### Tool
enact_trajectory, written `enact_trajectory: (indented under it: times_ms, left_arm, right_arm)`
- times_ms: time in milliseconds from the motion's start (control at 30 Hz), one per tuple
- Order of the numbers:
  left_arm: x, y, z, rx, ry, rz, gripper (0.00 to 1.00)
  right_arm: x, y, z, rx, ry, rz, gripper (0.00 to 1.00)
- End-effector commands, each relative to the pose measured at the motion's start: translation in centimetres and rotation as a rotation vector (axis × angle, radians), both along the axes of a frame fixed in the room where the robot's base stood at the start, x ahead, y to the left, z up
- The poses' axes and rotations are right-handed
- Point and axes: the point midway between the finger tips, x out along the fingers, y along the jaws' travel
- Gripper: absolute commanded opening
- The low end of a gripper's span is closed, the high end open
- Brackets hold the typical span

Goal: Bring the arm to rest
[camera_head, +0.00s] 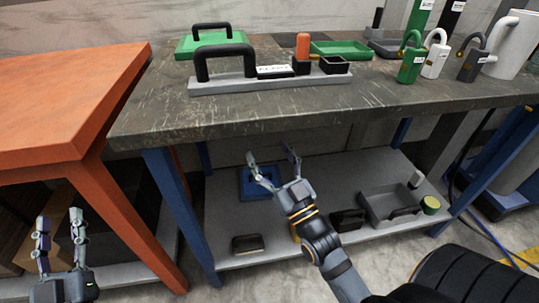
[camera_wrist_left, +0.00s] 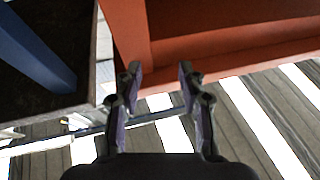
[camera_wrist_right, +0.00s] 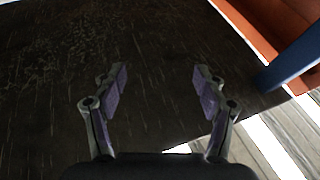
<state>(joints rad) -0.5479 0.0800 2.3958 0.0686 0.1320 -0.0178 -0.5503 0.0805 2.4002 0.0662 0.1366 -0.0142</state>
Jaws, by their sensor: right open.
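A grey base (camera_head: 270,84) with a tall black arched arm (camera_head: 224,58), a white label, an orange upright knob (camera_head: 303,46) and a black block (camera_head: 334,65) lies along the front of the dark workbench top (camera_head: 300,105). Behind it stands a green box with a black handle (camera_head: 212,43). My right gripper (camera_head: 271,156) is open and empty, in front of the bench, appearing below its front edge in the head view; its wrist view shows a dark scratched surface. My left gripper (camera_head: 59,222) is open and empty at lower left, near the orange table.
An orange table (camera_head: 75,90) adjoins the bench at left. The lower shelf (camera_head: 290,245) holds a blue tray (camera_head: 258,183), a grey bin (camera_head: 390,205) and small dark items. The bench's front middle is clear.

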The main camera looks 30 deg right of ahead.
Motion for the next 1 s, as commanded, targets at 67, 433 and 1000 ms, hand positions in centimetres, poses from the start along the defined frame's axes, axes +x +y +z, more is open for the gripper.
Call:
enact_trajectory:
  times_ms: [67,433,1000]
  left_arm:
    - [0.0,0.0,0.0,0.000,0.000,0.000,0.40]
    - [0.1,0.0,-0.3,0.001,0.021,-0.002,0.40]
    - [-2.8,3.3,-23.0,0.057,0.964,0.060,0.40]
  right_arm:
    - [0.0,0.0,0.0,0.000,0.001,0.000,0.71]
    - [0.3,0.0,-0.7,0.000,0.032,-0.001,0.71]
    - [-2.7,-3.3,-23.2,-0.058,0.971,-0.060,0.71]
